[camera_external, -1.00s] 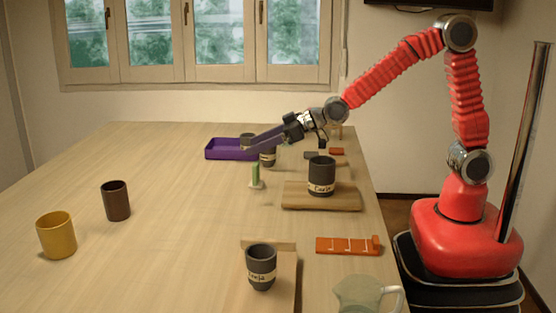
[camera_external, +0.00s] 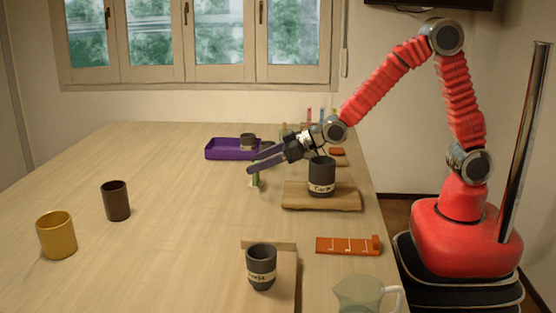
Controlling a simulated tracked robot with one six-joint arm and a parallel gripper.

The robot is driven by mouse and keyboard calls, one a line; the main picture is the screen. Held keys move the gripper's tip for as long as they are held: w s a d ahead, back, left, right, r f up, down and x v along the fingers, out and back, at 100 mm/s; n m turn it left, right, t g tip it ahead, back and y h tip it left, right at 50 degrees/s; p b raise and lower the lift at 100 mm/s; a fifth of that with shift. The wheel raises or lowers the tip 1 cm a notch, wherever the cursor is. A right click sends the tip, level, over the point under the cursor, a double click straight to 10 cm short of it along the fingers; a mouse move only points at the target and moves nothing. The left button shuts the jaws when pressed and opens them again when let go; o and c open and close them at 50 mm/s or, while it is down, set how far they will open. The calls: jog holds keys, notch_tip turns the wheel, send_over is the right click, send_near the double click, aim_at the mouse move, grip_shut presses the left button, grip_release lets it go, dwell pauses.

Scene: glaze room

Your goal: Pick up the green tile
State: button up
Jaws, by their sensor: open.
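The jaws are open and hold nothing. I cannot tell from this view whether the tile is between the fingers, or whether they touch it.
A dark labelled cup (camera_external: 321,177) stands on a wooden board (camera_external: 300,201) close to the right of the tile, below my wrist. A purple tray (camera_external: 212,153) with a dark cup is behind. The table to the left is mostly clear.

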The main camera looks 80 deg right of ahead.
jog(key=shift+w+f, duration=0.1)
jog(key=shift+f, duration=0.6)
jog(key=shift+x, duration=2.35)
jog(key=shift+r, duration=0.1)
jog(key=shift+c, duration=0.2)
jog(key=c, duration=1.1)
jog(key=shift+r, duration=0.1)
jog(key=shift+c, duration=0.2)
notch_tip(320, 180, up, 10)
jog(key=shift+f, duration=0.1)
